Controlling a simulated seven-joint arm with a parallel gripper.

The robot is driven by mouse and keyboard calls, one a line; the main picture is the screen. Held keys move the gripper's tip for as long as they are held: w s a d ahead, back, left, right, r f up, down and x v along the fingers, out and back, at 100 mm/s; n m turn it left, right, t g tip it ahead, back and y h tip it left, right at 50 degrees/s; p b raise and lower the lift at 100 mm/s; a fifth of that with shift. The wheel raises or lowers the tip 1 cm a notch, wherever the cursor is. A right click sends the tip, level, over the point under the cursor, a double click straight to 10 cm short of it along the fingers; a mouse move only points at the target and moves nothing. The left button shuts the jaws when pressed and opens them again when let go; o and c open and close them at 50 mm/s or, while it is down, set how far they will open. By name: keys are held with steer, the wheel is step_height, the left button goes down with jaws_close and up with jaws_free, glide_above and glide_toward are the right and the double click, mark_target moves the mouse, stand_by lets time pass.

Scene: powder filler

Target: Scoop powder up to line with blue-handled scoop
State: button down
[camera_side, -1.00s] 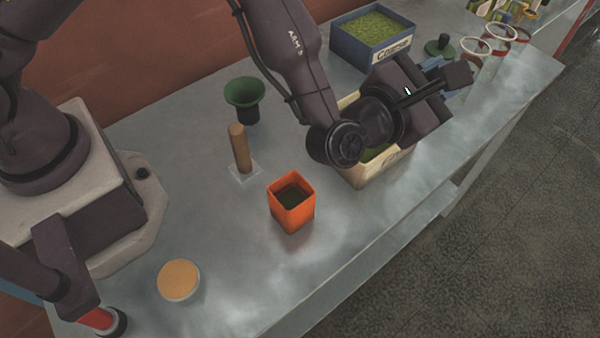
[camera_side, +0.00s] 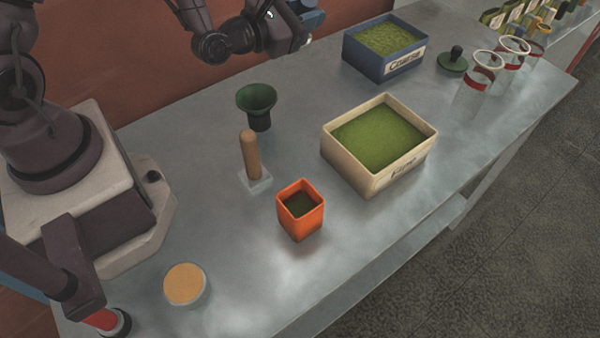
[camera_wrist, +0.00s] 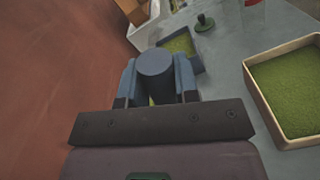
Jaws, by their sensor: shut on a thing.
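My gripper (camera_wrist: 157,85) is shut on the blue handle (camera_wrist: 155,62) of the scoop in the wrist view. In the side view my gripper (camera_side: 303,22) is high at the top edge, above the back of the table, with a bit of blue beside it. The scoop's bowl is hidden, so I cannot tell whether it holds powder. The cream box (camera_side: 431,138), marked Fine, holds green powder (camera_side: 380,138). The blue box (camera_side: 372,65), labelled Coarse, holds green powder (camera_side: 388,38). Clear tubes (camera_side: 472,98) with red bands stand at the right.
An orange square cup (camera_side: 301,222) with dark contents stands at the front. Behind it are a wooden-handled tool (camera_side: 250,155) and a green funnel (camera_side: 257,100). A round tan-topped item (camera_side: 185,284) is at the front left. A green knobbed piece (camera_side: 453,62) stands near the tubes.

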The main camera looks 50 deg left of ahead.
steer(key=w+d+f+m+h, duration=0.2)
steer(key=w+d+h, duration=0.2)
steer(key=w+d, duration=0.45)
steer(key=d+r+m+g+h, duration=0.7)
steer(key=d+m+h, duration=0.1)
steer(key=d+h, duration=0.25)
steer(key=s+a+f+m+g+y, duration=0.1)
steer(key=s+a+f+m+g, duration=0.15)
steer(key=s+m+g, duration=0.5)
steer(key=s+a+f+m+g+y, duration=0.2)
steer(key=s+a+m+g, duration=0.25)
steer(key=s+g, duration=0.6)
steer(key=s+a+f+m+g+y, duration=0.1)
steer(key=s+a+f+m+g, duration=0.1)
steer(key=s+m+g, duration=0.7)
steer(key=d+r+n+t+y, duration=0.1)
steer(key=d+r+n+t, duration=0.1)
steer(key=d+n, duration=0.3)
steer(key=r+n, duration=0.1)
steer(key=n, duration=0.2)
steer(key=shift+r, duration=0.35)
steer(key=shift+d, duration=0.2)
